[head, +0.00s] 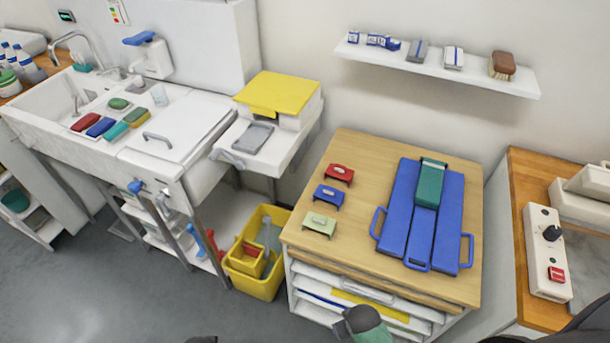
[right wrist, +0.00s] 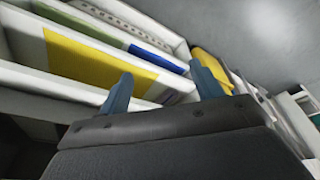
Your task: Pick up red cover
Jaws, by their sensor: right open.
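My left gripper is not in view.
A blue folded piece with handles (head: 395,215) and a green block (head: 431,183) take up the tabletop's right half. A yellow bin (head: 255,287) stands on the floor to the left. Shelves with flat sheets (head: 345,290) lie under the tabletop. A wall shelf (head: 440,75) hangs behind.

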